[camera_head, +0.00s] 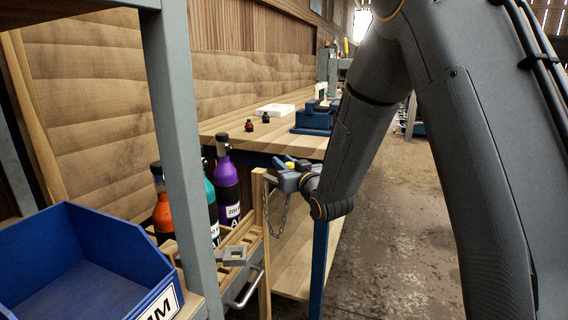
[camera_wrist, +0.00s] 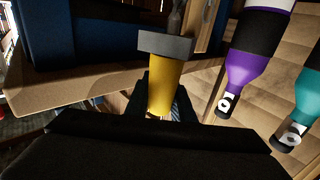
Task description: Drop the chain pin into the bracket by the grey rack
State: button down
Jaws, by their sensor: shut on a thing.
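The chain pin shows in the wrist view as a yellow shaft (camera_wrist: 165,88) with a grey block (camera_wrist: 165,43) at its end. My gripper (camera_wrist: 168,108) is shut on the yellow shaft. In the head view my gripper (camera_head: 288,180) is at the picture's middle, beside a wooden upright, and a chain (camera_head: 281,222) hangs in a loop below it. The grey bracket (camera_head: 240,263), a square with an opening, lies on the wooden stand by the grey rack post (camera_head: 184,130). My gripper is above and to the right of the bracket, apart from it.
Purple (camera_head: 228,185), teal (camera_head: 210,188) and orange (camera_head: 163,213) bottles stand behind the bracket. A blue bin (camera_head: 120,240) is at the left. A wooden upright (camera_head: 262,250) stands between bracket and gripper. A workbench with a blue vise (camera_head: 313,120) is behind. Floor at right is clear.

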jog(key=c, duration=1.5)
grip_release()
jog(key=shift+o, duration=0.2)
